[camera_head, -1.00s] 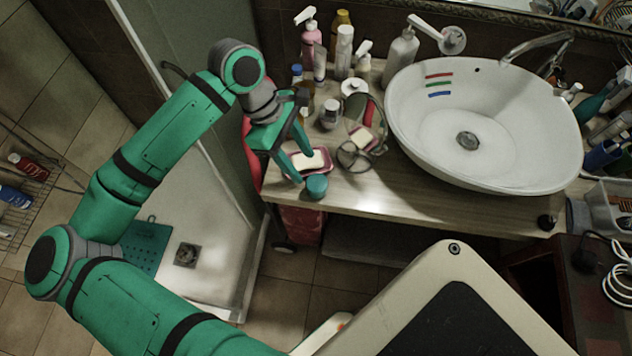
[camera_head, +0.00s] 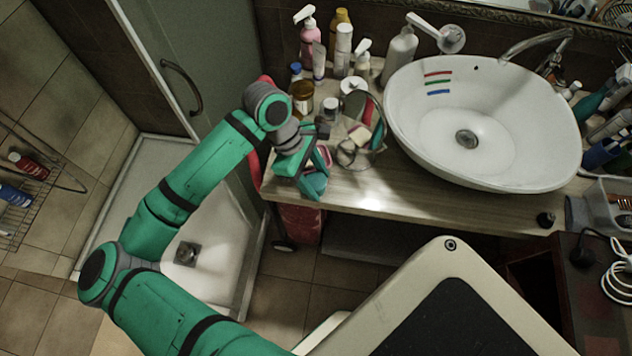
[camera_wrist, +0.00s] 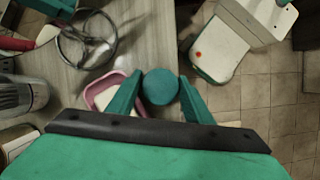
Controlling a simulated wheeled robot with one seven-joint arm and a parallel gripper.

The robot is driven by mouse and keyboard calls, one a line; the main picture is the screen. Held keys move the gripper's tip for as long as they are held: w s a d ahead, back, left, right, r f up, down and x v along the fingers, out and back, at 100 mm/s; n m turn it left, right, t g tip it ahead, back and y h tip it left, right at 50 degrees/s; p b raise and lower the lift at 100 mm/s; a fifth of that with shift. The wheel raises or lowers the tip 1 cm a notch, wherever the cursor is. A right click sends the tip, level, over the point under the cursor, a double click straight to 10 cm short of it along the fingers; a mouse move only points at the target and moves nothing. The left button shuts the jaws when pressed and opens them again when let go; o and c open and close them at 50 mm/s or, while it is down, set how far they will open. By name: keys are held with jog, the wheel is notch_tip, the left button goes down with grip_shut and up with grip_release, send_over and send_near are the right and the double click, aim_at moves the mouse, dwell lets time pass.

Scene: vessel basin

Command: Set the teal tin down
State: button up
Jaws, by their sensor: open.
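The teal tin (camera_wrist: 161,87) shows as a round teal top between the two fingers of my gripper (camera_wrist: 160,95) in the wrist view. The fingers are open, one on each side of the tin; whether either touches it I cannot tell. In the head view my gripper (camera_head: 312,180) is low at the front left of the wooden counter (camera_head: 400,192). It largely covers the tin there, and teal fingers and teal tin are hard to tell apart.
A pink soap dish (camera_wrist: 95,97) lies close beside the tin, partly behind a finger. A round wire-framed mirror (camera_head: 346,153), bottles and jars stand behind. The white basin (camera_head: 465,165) is to the right. The counter's front edge is close to my gripper.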

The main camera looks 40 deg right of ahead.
aim_at(321, 184)
jog(key=shift+w, duration=0.1)
jog(key=c, duration=0.8)
jog(key=shift+r, duration=0.3)
jog(key=r, duration=0.3)
jog(key=shift+s+a+r, duration=0.1)
jog(key=shift+s+a, duration=0.1)
jog(key=shift+a, duration=0.1)
jog(key=s+a+r, duration=0.9)
jog(key=shift+s+a, duration=0.15)
jog(key=shift+s, duration=0.2)
jog(key=shift+r, duration=0.1)
